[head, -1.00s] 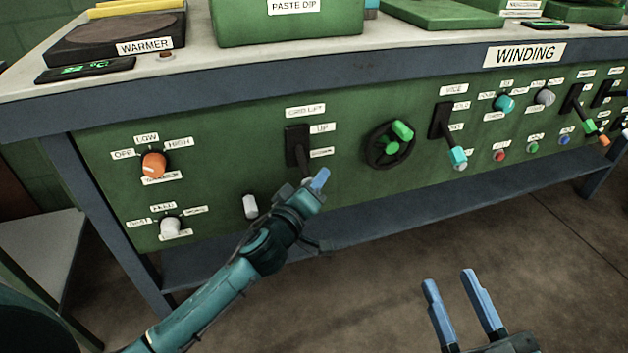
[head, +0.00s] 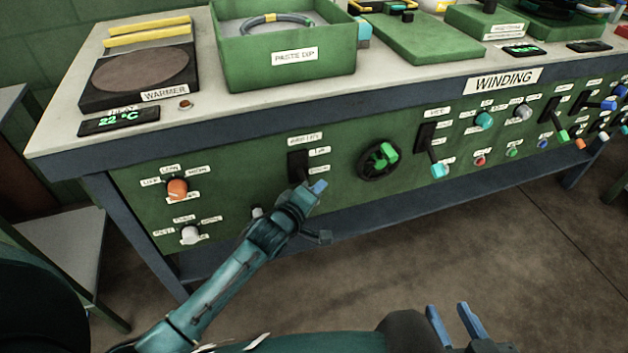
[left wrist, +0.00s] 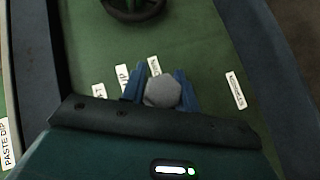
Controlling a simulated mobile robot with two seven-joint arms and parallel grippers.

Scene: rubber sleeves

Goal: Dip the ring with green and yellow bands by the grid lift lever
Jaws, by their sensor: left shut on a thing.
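A dark grey ring (head: 299,19) with a yellow band lies inside the green paste dip box (head: 290,74); I cannot make out a green band. The grid lift lever (head: 299,172) is on the green front panel below, its handle low in its slot. My left gripper (head: 318,188) is shut on the lever's end. In the left wrist view the lever's round grey knob (left wrist: 162,91) sits between the blue fingers (left wrist: 160,90). My right gripper (head: 453,324) is open and empty, low in front of the bench.
A warmer (head: 138,70) with two yellow bars stands left of the box. Several knobs are on the panel. The floor in front is clear.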

